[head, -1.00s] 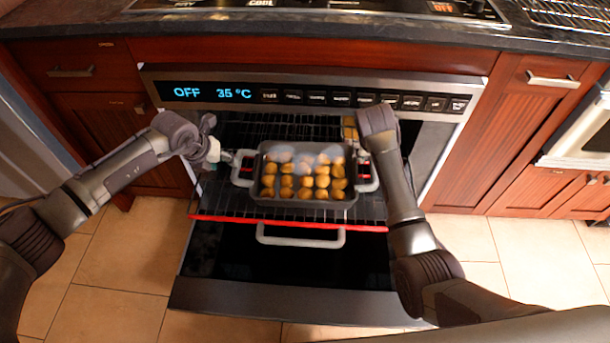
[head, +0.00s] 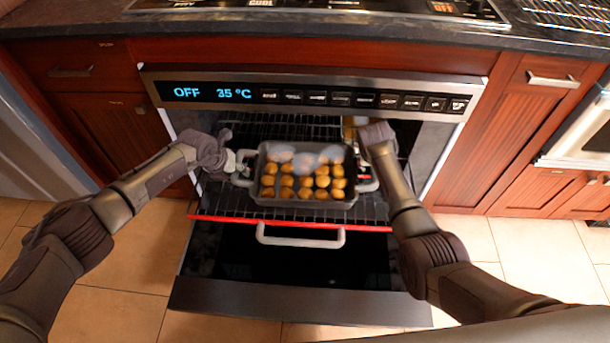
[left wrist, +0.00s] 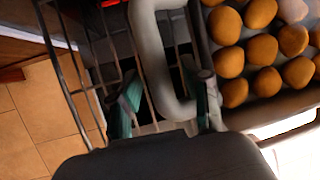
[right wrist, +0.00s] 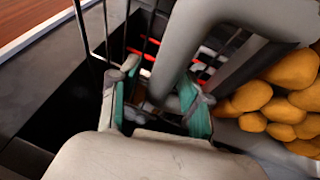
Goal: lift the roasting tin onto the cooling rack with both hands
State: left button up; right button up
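The grey roasting tin (head: 262,192), filled with round golden-brown pieces, sits on the pulled-out oven rack in the head view. A pale looped handle stands at each end. My left gripper (head: 232,166) is at the tin's left handle (head: 241,180). In the left wrist view its open fingers (left wrist: 165,98) stand either side of the handle bar (left wrist: 153,55). My right gripper (right wrist: 155,100) is open around the right handle (right wrist: 184,50) in the right wrist view; contact is unclear. In the head view my right arm partly covers that handle. The wire cooling rack (head: 568,12) lies on the counter at top right.
The oven door (head: 290,300) hangs open below the red-edged oven rack (head: 290,222). The control panel (head: 310,95) spans above the opening and reads OFF, 35 °C. The dark counter edge (head: 300,48) and the hob lie above. Cabinets flank the oven.

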pick_arm(q)
grip_shut()
pick_arm(e)
grip_shut()
